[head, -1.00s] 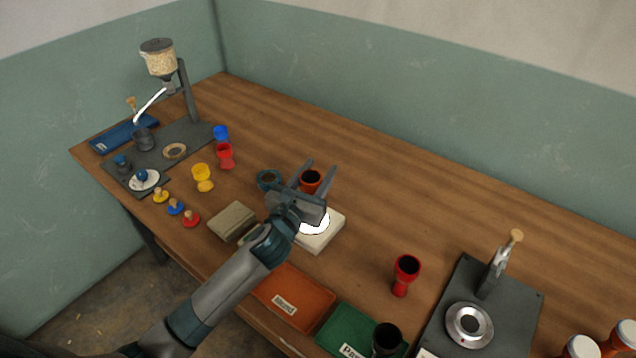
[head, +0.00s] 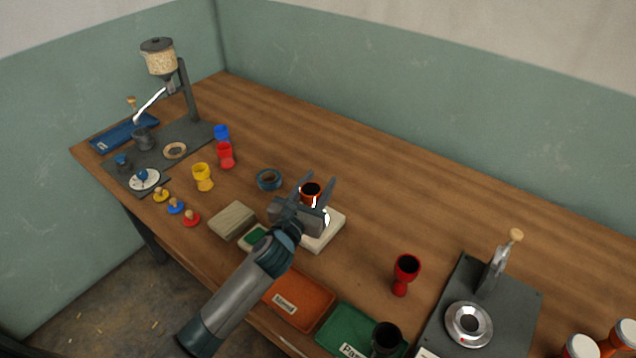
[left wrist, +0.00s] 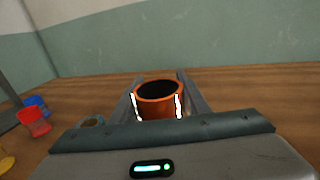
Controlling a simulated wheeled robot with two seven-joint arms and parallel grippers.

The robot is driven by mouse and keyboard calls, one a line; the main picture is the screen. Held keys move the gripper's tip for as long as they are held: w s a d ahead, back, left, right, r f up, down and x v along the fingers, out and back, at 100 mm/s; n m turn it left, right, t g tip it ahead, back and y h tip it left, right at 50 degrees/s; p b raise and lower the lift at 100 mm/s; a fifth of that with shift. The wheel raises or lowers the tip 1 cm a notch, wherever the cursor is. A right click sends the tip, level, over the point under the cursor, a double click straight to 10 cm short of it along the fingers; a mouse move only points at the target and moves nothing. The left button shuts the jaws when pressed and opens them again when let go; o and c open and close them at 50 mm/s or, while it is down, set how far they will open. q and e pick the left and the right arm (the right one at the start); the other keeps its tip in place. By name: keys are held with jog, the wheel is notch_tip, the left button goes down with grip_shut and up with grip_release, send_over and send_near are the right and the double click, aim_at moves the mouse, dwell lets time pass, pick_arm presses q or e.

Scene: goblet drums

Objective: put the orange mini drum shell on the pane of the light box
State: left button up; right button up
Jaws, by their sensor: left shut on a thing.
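The orange mini drum shell (head: 311,201), dark inside, is upright between the fingers of my left gripper (head: 317,183), which is shut on it. In the left wrist view the shell (left wrist: 156,108) sits between the two fingers, with bright strips at its sides. The light box (head: 332,234) is a pale, low square block under and just right of the gripper. Its pane is mostly hidden by the gripper. The shell's lower part is hidden too, so I cannot tell whether it touches the pane. My right gripper is not in view.
A dark blue ring (head: 269,179) lies left of the gripper. A grey-green block (head: 232,220) and a small green-topped pad (head: 256,236) are nearby. An orange tray (head: 300,298) is in front. A red goblet shell (head: 405,272) stands to the right. The table behind is clear.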

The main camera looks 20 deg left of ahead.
aim_at(306, 202)
pick_arm(q)
jog(key=o, duration=1.1)
jog(key=shift+f, duration=0.1)
jog(key=shift+c, duration=0.2)
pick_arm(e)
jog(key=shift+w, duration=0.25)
pick_arm(q)
jog(key=shift+r, duration=0.2)
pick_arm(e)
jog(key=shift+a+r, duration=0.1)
pick_arm(q)
jog(key=shift+s+f, duration=0.1)
jog(key=shift+s, duration=0.2)
jog(key=s, duration=0.3)
jog(key=shift+s+a+b, duration=0.25)
jog(key=shift+b, duration=0.1)
jog(key=s, duration=0.4)
jog(key=s+b, duration=0.1)
jog(key=s, duration=0.1)
jog(key=shift+s+a, duration=0.3)
jog(key=shift+a, duration=0.1)
jog(key=shift+s, duration=0.55)
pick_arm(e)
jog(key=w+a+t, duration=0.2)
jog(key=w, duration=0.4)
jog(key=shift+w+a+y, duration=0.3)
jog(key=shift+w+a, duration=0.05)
